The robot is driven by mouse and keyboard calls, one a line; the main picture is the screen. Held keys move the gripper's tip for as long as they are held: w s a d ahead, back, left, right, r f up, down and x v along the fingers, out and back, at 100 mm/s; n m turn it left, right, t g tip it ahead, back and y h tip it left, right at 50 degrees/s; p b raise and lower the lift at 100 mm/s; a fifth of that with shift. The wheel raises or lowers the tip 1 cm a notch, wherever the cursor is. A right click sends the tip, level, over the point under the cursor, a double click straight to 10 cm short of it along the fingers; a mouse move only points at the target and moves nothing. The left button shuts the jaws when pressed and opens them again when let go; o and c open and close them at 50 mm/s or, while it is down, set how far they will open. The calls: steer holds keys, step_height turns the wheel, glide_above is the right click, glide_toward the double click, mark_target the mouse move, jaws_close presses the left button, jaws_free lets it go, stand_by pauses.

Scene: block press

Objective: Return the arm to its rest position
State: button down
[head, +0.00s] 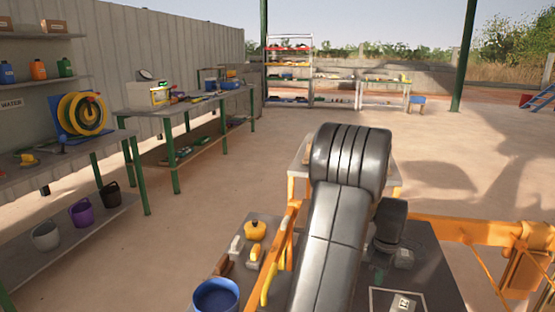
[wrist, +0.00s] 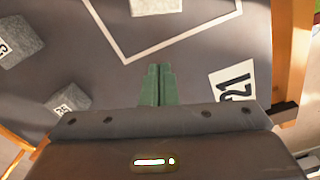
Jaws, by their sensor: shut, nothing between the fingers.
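My gripper (wrist: 158,72) shows in the wrist view as two green fingers pressed together, with nothing between them. It points over a dark work surface (wrist: 195,70) with a white outlined area. Grey concrete blocks lie around it: one at the upper left (wrist: 20,42), one at the lower left (wrist: 69,103) and one at the top edge (wrist: 155,6). In the head view my dark arm rises bent in the middle and covers part of the work surface (head: 436,268); the fingers are mostly hidden there.
An orange frame (head: 470,231) runs along the right of the work surface. Benches (head: 185,103) line the left wall. Open floor (head: 480,150) lies beyond on the right.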

step_height(320, 180, down, 7)
steer(key=shift+f+b, duration=0.15)
steer(key=shift+b, duration=0.2)
steer(key=s+d, duration=0.2)
steer(key=d, duration=0.1)
steer(key=shift+s+d+f, duration=0.2)
steer(key=shift+w+a, duration=0.7)
steer(key=shift+a, duration=0.25)
steer(key=shift+w+a, duration=0.2)
steer(key=shift+a, duration=0.15)
steer(key=shift+d, duration=0.1)
